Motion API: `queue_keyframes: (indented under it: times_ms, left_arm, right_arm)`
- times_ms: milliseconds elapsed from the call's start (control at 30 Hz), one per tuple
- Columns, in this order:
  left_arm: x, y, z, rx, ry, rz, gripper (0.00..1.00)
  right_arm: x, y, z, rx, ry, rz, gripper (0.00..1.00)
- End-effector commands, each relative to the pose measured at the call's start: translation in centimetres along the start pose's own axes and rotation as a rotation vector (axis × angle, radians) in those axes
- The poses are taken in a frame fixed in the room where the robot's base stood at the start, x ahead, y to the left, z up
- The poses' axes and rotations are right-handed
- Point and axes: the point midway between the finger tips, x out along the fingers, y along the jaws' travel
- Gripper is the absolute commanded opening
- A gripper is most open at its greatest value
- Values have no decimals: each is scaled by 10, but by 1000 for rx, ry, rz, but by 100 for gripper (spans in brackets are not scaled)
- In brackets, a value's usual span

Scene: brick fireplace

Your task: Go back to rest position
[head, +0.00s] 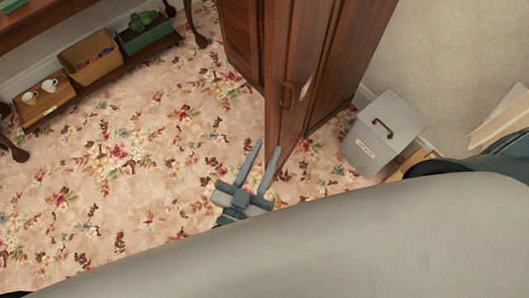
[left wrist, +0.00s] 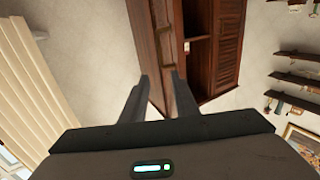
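The tall brown cabinet (head: 240,45) has a door (head: 298,70) standing open, with a metal handle (head: 288,95). My right gripper is not in view.
A grey lidded box (head: 380,135) stands on the floor right of the cabinet. A low wooden shelf (head: 110,78) at upper left holds a tan basket (head: 90,58), a dark green box (head: 147,35) and a wooden tray (head: 45,98) with cups. Flowered carpet (head: 120,170) is clear on the left.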

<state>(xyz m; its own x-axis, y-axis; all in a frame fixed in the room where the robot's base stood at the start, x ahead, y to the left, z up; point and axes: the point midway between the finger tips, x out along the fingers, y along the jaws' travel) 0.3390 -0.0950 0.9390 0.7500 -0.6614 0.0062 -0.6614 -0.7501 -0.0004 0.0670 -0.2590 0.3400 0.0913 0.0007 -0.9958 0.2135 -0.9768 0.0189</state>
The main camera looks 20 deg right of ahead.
Motion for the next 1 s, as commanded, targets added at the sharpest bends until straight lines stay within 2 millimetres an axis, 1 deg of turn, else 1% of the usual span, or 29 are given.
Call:
queue_keyframes:
  times_ms: [367, 467, 567, 667, 767, 800, 867, 900, 967, 1000]
  left_arm:
    - [0, 0, 2, 0, -3, 0, 27]
    - [1, -2, 12, 1, -20, -3, 27]
    - [2, -6, 34, 3, -58, -9, 27]
    - [3, -14, 72, 5, -122, -20, 27]
    - [-1, -25, 122, 5, -209, -36, 27]
    - [-4, -31, 145, 4, -248, -45, 27]
    - [-11, -40, 181, 2, -311, -59, 27]
    - [-16, -46, 205, 0, -355, -69, 27]
    - [-27, -56, 241, -5, -420, -85, 27]
    - [-35, -62, 264, -9, -463, -96, 27]
  right_arm:
    - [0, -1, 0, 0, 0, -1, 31]
    - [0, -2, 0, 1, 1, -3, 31]
    - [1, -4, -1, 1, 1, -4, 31]
    - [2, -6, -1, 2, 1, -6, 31]
    - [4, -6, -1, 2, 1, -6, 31]
    - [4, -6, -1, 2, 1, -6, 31]
    - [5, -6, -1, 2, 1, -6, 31]
    - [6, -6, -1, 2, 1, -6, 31]
    - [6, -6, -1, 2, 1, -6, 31]
    - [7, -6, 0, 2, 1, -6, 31]
